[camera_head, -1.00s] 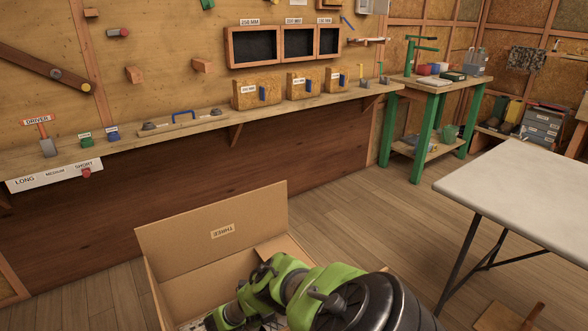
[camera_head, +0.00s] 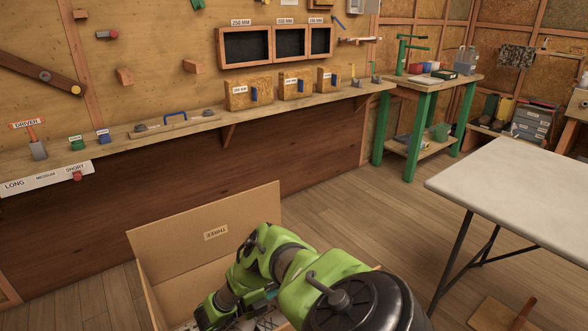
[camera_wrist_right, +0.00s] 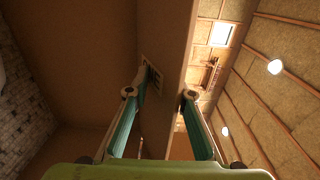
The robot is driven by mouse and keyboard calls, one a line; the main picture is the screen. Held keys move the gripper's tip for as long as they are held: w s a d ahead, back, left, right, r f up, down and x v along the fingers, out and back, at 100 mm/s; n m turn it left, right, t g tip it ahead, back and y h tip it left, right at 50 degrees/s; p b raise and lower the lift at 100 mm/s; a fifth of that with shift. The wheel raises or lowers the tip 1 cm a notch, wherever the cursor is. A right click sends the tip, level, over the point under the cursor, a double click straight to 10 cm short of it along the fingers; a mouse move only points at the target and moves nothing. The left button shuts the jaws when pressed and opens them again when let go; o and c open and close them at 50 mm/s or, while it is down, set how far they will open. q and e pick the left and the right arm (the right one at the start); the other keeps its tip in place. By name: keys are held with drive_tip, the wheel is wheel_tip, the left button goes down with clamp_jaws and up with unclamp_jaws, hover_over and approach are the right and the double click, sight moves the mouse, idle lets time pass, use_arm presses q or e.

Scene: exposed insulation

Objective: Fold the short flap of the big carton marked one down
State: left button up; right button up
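The big open carton (camera_head: 158,245) stands on the floor at the bottom of the head view. Its tall back flap stands upright with an upside-down label (camera_head: 216,232) reading THREE. My right arm reaches over the carton and hides much of its inside and right side. In the right wrist view, my right gripper (camera_wrist_right: 163,90) has its two fingers apart. A cardboard panel (camera_wrist_right: 172,60) with an unreadable label (camera_wrist_right: 151,75) shows beyond and between the fingers; I cannot tell whether they touch it. No label reading one can be made out. My left gripper is not in view.
A wall shelf (camera_head: 190,128) with tools and wooden blocks runs behind the carton. A white-topped table (camera_head: 520,195) stands to the right. A green-legged bench (camera_head: 430,90) is at the back right. Wooden floor is free between carton and table.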

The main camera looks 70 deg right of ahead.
drive_tip(key=shift+r, duration=3.15)
